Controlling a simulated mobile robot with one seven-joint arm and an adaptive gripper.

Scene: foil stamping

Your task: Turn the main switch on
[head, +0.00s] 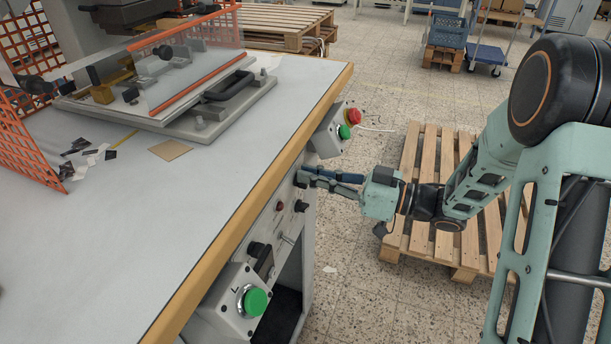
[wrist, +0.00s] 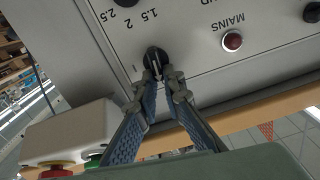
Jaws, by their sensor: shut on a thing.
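The main switch, a small black rotary knob (wrist: 154,56), sits on the light grey control panel (wrist: 185,45) under the table's front edge. A faint short mark is printed on the panel beside it. A white line on the knob runs toward my fingers in the wrist view. My gripper (wrist: 161,75) is shut on the knob, one finger on each side. In the head view my gripper (head: 307,180) reaches the panel from the right and the fingers largely hide the knob. The red lamp (wrist: 232,40) labelled MAINS is next to the knob and looks dark red, with no clear glow.
A box with a red emergency stop (head: 353,116) and a green button (head: 344,132) juts out close beside my gripper. A second green-button box (head: 252,301) is nearer. A wooden pallet (head: 421,160) lies under my arm.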

